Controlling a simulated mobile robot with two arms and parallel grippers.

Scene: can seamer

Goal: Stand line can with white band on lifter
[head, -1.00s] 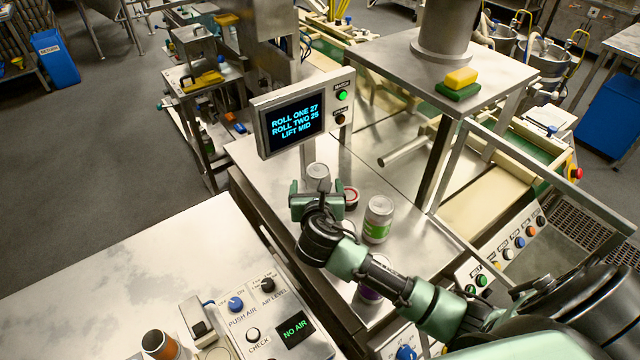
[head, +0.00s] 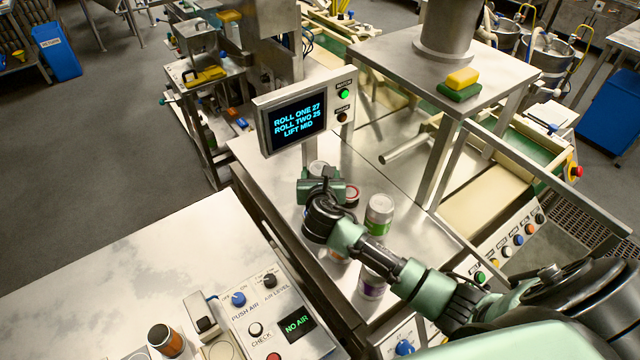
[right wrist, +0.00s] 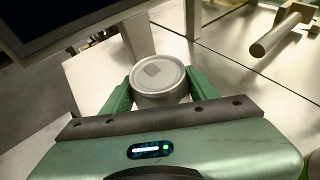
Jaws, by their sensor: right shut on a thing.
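My right gripper (head: 322,182) is shut on a metal can (head: 317,168) below the display. In the right wrist view the can's silver lid (right wrist: 158,75), with a small grey tab-like patch, sits between the two green fingers. The can looks upright; its band is mostly hidden, so I cannot read the band's colour. I cannot make out the lifter, or whether the can's base touches a surface. My left gripper is not in view.
A green-banded can (head: 379,214) and a purple-banded can (head: 371,283) stand right of my right gripper and nearer the front. A red-rimmed round item (head: 351,195) lies close beside the gripper. The display (head: 296,118) stands just behind. A control box (head: 275,318) is at front.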

